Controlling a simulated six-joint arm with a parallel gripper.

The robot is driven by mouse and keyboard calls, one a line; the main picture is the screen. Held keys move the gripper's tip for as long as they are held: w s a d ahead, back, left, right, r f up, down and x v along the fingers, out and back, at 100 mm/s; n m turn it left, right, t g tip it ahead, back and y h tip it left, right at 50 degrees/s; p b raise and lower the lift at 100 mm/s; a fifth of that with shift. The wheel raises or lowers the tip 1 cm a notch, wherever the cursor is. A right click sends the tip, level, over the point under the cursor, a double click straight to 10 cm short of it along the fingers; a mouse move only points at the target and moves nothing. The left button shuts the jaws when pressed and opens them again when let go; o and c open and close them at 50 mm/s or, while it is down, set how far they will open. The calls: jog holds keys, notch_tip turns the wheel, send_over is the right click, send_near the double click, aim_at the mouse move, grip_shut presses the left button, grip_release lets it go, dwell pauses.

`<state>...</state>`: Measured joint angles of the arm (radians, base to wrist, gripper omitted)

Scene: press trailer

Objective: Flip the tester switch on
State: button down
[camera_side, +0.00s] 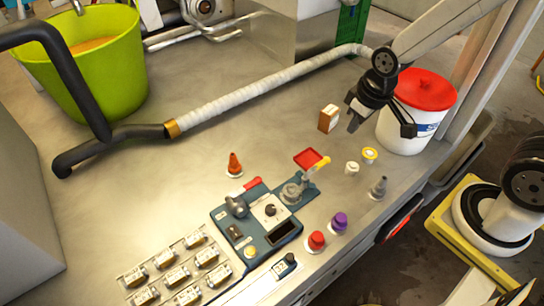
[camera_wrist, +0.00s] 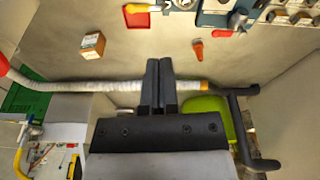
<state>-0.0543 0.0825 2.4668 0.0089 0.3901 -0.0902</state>
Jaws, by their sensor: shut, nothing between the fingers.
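The blue tester unit (camera_side: 257,222) sits on the metal bench in the side view, with a dial on a white plate (camera_side: 270,209), a red-tipped lever (camera_side: 246,187), a dark display and a yellow button. A small dark switch box (camera_side: 284,266) lies at its front edge; I cannot tell its switch position. Part of the blue unit (camera_wrist: 212,19) shows at the top edge of the wrist view. My gripper (camera_side: 353,121) is shut and empty, above the bench behind and right of the unit, well apart from it. Its closed fingers also show in the wrist view (camera_wrist: 158,66).
A small brown box (camera_side: 328,118) and a white bucket with red lid (camera_side: 418,110) stand near my gripper. Several caps are at right. A hose (camera_side: 255,87) crosses the bench.

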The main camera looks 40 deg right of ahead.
jog(key=w+a+f+n+g, duration=0.1)
jog(key=w+a+f+n, duration=0.1)
jog(key=w+a+n, duration=0.4)
jog(key=n+g, duration=0.3)
jog(key=n, duration=0.7)
send_over(237, 236)
jog(key=w, duration=0.2)
notch_tip(237, 236, down, 11)
jog(key=shift+r, duration=0.15)
jog(key=f, duration=0.4)
jog(key=s+f, duration=0.1)
jog(key=f, duration=0.9)
jog(key=shift+s, duration=0.3)
